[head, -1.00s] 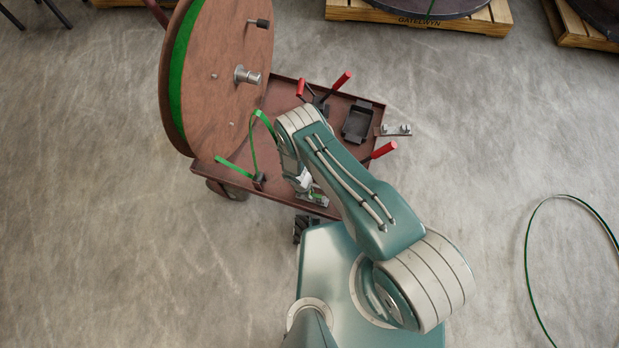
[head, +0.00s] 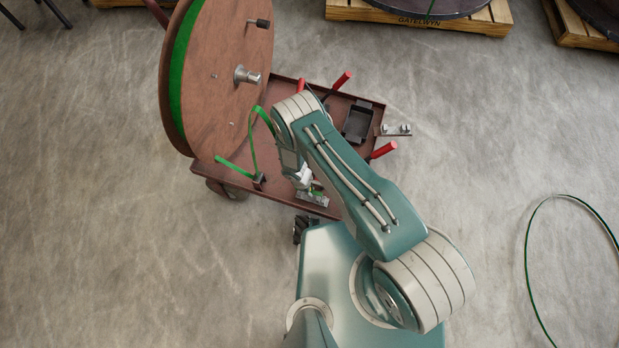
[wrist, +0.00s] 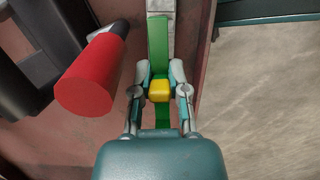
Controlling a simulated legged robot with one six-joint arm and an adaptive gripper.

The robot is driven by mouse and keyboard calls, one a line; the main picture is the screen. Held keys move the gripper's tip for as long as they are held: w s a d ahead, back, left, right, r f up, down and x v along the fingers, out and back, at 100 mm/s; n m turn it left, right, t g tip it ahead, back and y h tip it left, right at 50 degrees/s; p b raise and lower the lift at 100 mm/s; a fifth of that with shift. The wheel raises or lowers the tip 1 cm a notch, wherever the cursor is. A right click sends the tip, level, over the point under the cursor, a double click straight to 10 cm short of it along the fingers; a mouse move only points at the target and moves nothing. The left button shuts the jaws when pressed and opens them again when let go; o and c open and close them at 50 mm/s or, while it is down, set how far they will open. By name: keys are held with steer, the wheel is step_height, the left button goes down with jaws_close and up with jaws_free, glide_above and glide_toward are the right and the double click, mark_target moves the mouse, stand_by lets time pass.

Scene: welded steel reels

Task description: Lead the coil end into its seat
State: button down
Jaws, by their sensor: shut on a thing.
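The green coil end (wrist: 158,40) is a flat strip running lengthwise between my gripper's (wrist: 158,82) fingers in the wrist view. The fingers are closed on it, with a yellow block (wrist: 159,91) between them. A grey metal piece (wrist: 161,6) lies under or beyond the strip at the top; contact cannot be told. In the head view, the green strip (head: 253,145) rises from the cart in a bend, then passes behind my arm. My gripper (head: 304,181) is low over the cart's near edge, beside a metal fitting (head: 313,198), which may be the seat. My arm partly hides it.
The large brown reel (head: 225,85) stands at the cart's (head: 285,95) left. Red handles (head: 383,150) stick up around a black tray (head: 357,122); one red handle (wrist: 90,75) is close left of my gripper. A loose hoop (head: 530,250) lies on the floor at right.

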steer(key=shift+r, duration=2.5)
